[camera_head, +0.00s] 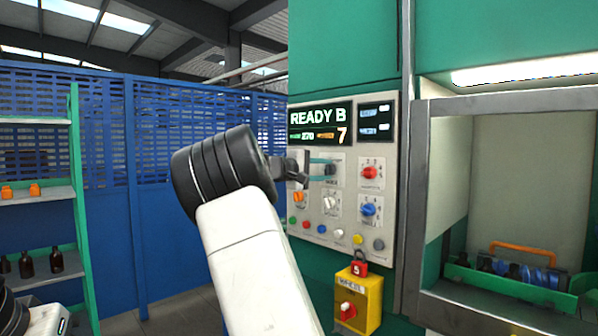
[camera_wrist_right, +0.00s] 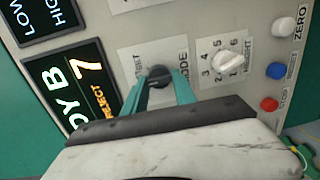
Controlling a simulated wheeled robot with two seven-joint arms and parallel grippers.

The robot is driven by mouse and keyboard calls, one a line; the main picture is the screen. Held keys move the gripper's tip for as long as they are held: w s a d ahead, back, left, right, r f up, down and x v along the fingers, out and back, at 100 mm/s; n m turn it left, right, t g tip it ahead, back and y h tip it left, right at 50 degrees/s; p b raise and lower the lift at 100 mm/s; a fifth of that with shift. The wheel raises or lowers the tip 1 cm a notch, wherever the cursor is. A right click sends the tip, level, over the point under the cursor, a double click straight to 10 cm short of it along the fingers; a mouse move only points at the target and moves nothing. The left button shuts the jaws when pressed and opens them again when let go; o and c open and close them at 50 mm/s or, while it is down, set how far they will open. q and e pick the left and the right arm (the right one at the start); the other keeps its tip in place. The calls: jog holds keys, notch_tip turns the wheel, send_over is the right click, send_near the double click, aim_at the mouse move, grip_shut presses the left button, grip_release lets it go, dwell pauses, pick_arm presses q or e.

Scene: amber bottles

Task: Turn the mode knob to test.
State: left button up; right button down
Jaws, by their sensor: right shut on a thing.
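The mode knob (camera_head: 331,169) is a small dark knob on the white control panel, in its upper row. It also shows in the right wrist view (camera_wrist_right: 158,77), on a pale plate with the word MODE beside it. My right gripper (camera_head: 320,170) reaches it from the left. Its two teal fingers (camera_wrist_right: 161,92) lie on either side of the knob and are shut on it. The fingers partly cover the plate, and I cannot read which setting the knob points to. My left gripper is not in view.
A display (camera_head: 318,123) above reads READY B and 7. A red knob (camera_head: 369,172), a blue knob (camera_head: 368,209), a white knob (camera_head: 330,203) and an orange knob (camera_head: 298,197) sit close by. Several buttons line the panel's bottom, above a red padlock (camera_head: 360,264) and yellow box (camera_head: 368,290).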

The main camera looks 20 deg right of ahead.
jog(key=shift+r, duration=0.15)
jog(key=c, duration=1)
grip_release()
jog(key=shift+c, duration=0.2)
jog(key=v, duration=0.7)
jog(key=shift+s+a, duration=0.15)
jog(key=shift+a, duration=0.25)
jog(key=s+d+f+m+g+y, duration=0.15)
jog(key=s+f+y, duration=0.3)
jog(key=f, duration=0.45)
jog(key=s+d+f+m+g+y, duration=0.15)
jog(key=s+f+y, duration=0.3)
jog(key=f, duration=0.45)
jog(key=s+a+f+t+y, duration=0.2)
jog(key=s+a+y, duration=0.2)
jog(key=s+a, duration=0.7)
jog(key=s+a+f+t+y, duration=0.1)
jog(key=s+a+y, duration=0.4)
jog(key=s+a, duration=0.7)
jog(key=shift+s+f+t+y, duration=0.3)
jog(key=shift+s+f+t, duration=0.15)
jog(key=shift+s, duration=0.3)
